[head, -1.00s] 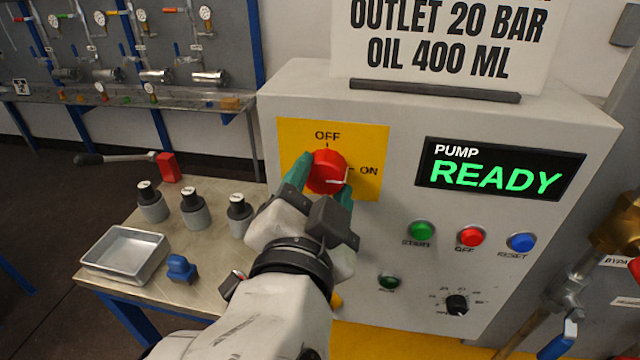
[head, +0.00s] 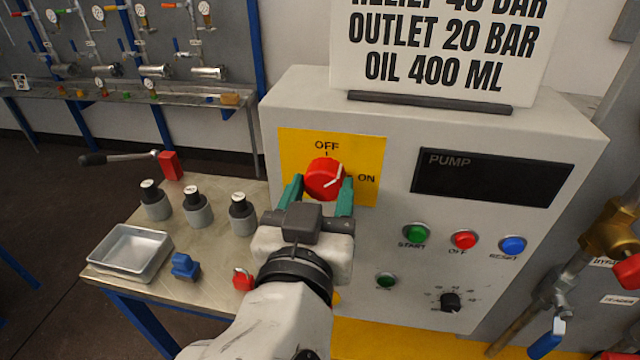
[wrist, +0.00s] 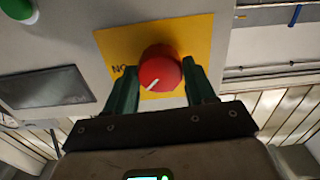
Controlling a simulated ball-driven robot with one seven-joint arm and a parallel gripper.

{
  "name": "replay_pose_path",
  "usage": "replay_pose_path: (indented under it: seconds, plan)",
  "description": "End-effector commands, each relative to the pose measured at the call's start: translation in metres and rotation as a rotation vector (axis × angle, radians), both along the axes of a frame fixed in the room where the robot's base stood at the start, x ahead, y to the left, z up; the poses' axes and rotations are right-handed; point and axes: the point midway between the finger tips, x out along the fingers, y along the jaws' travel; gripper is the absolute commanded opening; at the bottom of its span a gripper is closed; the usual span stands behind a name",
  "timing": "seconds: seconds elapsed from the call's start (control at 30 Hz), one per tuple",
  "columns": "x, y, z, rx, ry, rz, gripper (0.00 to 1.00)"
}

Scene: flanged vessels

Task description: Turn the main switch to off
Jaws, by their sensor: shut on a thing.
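The main switch is a red round knob (head: 322,178) on a yellow plate (head: 370,148) marked OFF at the top and ON at the right. Its white line points up and right, between the two marks. My gripper (head: 321,188) has its green fingers shut on the knob, one on each side. The wrist view also shows the knob (wrist: 160,70) between the fingers (wrist: 161,86). The pump display (head: 492,178) is dark and shows only the dim word PUMP.
Green start (head: 416,234), red off (head: 464,240) and blue reset (head: 513,245) buttons sit right of my gripper. A sign (head: 440,50) stands on the cabinet. At left, a bench holds a metal tray (head: 128,252), grey cylinders (head: 199,210) and a blue padlock-like piece (head: 185,267).

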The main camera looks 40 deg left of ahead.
Motion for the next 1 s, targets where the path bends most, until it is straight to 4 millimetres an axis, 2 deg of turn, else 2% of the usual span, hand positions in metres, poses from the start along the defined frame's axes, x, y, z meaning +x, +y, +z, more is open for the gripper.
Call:
replay_pose_path:
  seconds: [0.6,1.0]
  plan:
    - [0.0006,-0.001,0.0014,-0.486,-0.293,-0.001,0.24]
    - [0.0004,-0.0006,0.0001,-0.674,-0.41,0.0,0.24]
